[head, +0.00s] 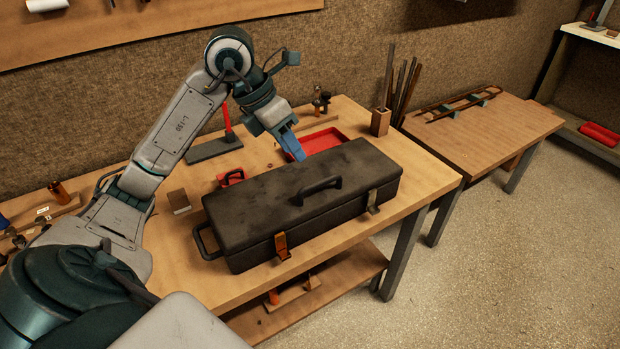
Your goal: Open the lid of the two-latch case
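The two-latch case (250,210) is a long black box on the wooden workbench, with its lid down. A carry handle (318,189) is on top of the lid, and a loop handle (205,241) is on the left end. An orange-brown latch (282,246) is on the front face near the left, and a greyer latch (373,202) is on the right. I cannot tell whether either latch is fastened. My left gripper (291,148) has blue fingers pointing down near the back edge of the lid. Its finger gap does not show clearly. My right gripper is out of view.
A red tray (322,141) lies behind the case. A dark slab (214,149) with a red-handled tool is behind my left arm. A small block (179,201) stands left of the case. A wooden holder with rods (380,122) stands at the back right. The bench is clear right of the case.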

